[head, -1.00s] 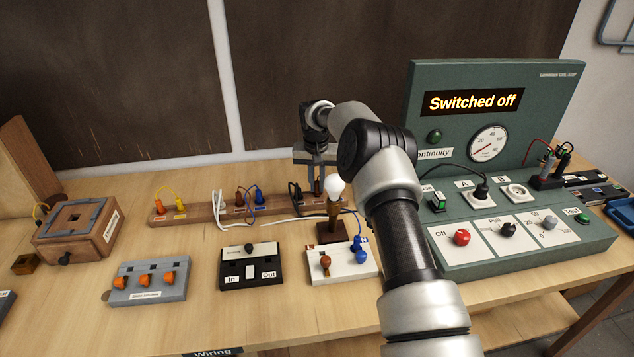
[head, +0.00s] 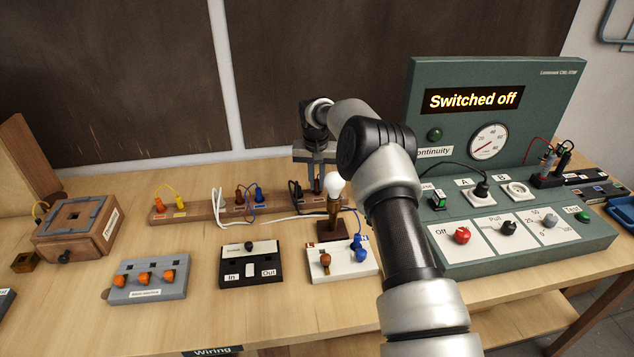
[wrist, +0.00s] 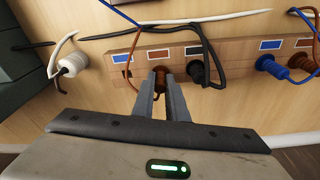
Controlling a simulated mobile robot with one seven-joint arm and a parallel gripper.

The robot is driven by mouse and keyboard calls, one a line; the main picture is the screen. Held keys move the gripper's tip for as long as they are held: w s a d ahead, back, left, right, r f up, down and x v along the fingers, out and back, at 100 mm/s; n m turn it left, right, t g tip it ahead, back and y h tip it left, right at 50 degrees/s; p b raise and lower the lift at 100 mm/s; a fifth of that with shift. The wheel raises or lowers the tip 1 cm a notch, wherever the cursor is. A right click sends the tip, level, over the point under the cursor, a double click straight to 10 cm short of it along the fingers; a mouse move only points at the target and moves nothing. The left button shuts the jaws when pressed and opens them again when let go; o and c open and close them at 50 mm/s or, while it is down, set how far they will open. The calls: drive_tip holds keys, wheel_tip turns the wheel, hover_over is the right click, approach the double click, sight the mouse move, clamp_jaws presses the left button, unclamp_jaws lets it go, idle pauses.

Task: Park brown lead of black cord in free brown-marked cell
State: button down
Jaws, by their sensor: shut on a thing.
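My gripper (wrist: 161,98) is shut on a brown plug (wrist: 160,74), the brown lead's end, at the wooden terminal rail (wrist: 229,54). In the wrist view the plug is at the cell under a brown mark (wrist: 158,53). The jaws hide part of it, and I cannot tell how deep it sits. A black plug (wrist: 196,71) with the black cord (wrist: 206,40) is in the neighbouring cell. A blue-marked cell (wrist: 122,58) on the other side shows no plug. In the head view my gripper (head: 316,178) is over the rail's right end, behind the lamp.
The bulb (head: 334,185) on its stand is close in front of my gripper. A white cord (head: 285,218) runs along the rail. Other brown and blue plugs (head: 259,194) sit further left on it. The green test console (head: 520,240) stands to the right.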

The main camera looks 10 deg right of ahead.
drive_tip(key=shift+f+b, duration=0.3)
drive_tip(key=shift+f, duration=0.1)
idle(0.5)
drive_tip(key=c, duration=1.7)
unclamp_jaws()
drive_tip(key=s+a+r, duration=0.1)
drive_tip(key=s+r, duration=0.3)
drive_tip(key=r, duration=0.6)
drive_tip(key=s+r+n+t+p, duration=0.1)
drive_tip(key=s+r, duration=0.3)
drive_tip(key=r, duration=0.6)
drive_tip(key=s+a+r, duration=0.1)
drive_tip(key=s+r, duration=0.3)
drive_tip(key=r, duration=0.6)
drive_tip(key=s+r+n+t, duration=0.1)
drive_tip(key=s+r, duration=0.5)
drive_tip(key=s, duration=0.6)
drive_tip(key=shift+n+t, duration=0.5)
drive_tip(key=shift+t, duration=0.4)
drive_tip(key=s+f, duration=0.1)
drive_tip(key=s, duration=0.6)
drive_tip(key=s+d+f+p, duration=0.1)
drive_tip(key=s+f, duration=0.1)
drive_tip(key=s, duration=0.6)
drive_tip(key=s+d+f+p, duration=0.1)
drive_tip(key=s+f, duration=0.1)
drive_tip(key=s, duration=0.6)
drive_tip(key=shift+f, duration=0.1)
